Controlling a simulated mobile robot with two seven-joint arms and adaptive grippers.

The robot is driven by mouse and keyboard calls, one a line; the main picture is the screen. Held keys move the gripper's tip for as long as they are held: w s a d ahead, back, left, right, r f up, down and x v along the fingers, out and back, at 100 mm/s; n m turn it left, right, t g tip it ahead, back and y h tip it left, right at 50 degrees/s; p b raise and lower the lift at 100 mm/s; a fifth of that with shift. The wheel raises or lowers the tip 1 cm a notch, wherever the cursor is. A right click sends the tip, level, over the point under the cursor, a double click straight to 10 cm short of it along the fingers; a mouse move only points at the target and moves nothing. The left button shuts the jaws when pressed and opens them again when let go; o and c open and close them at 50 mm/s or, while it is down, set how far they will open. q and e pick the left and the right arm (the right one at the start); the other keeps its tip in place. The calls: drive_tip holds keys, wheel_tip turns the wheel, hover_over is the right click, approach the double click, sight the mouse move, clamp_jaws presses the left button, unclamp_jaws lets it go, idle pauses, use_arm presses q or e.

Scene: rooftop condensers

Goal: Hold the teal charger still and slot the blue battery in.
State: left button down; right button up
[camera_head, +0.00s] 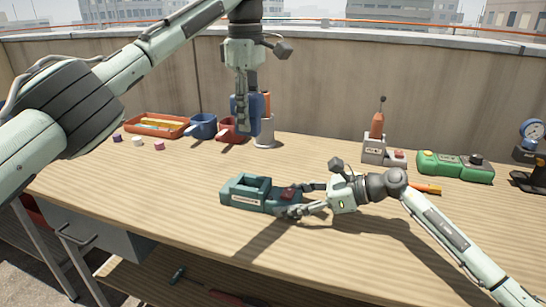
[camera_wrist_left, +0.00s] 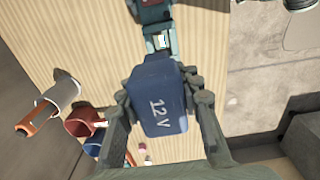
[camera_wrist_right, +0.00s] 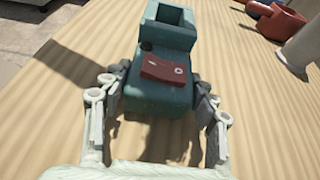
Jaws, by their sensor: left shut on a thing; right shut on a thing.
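The teal charger (camera_head: 247,191) lies on the wooden bench, with an open slot at its left end and a dark red patch on its right end. In the right wrist view the charger (camera_wrist_right: 160,92) sits between the fingers. My right gripper (camera_head: 287,198) is shut on that end from the right. The blue battery (camera_wrist_left: 158,100), marked 12 V, is in my left gripper (camera_wrist_left: 163,100), which is shut on it. In the head view the battery (camera_head: 237,104) is held above the bench, behind the charger and apart from it; fingers partly hide it.
To the right are a grey box (camera_head: 374,150) and a green device (camera_head: 455,166).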

use_arm(q)
approach(261, 194)
drive_tip(key=shift+w+a+f, duration=0.35)
drive_tip(key=shift+w+f, duration=0.35)
drive_tip(key=shift+w, duration=0.05)
drive_tip(key=shift+w+a+f, duration=0.35)
drive_tip(key=shift+w+f, duration=0.4)
drive_tip(key=shift+w+a+f, duration=0.35)
drive_tip(key=shift+w+f, duration=0.35)
drive_tip(key=shift+w, duration=0.05)
drive_tip(key=shift+f, duration=0.2)
drive_tip(key=shift+f, duration=0.35)
drive_tip(key=shift+f, duration=0.85)
drive_tip(key=shift+r, duration=0.15)
drive_tip(key=shift+r, duration=2.4)
drive_tip(key=shift+f, duration=0.25)
drive_tip(key=shift+f, duration=0.9)
drive_tip(key=shift+f, duration=0.3)
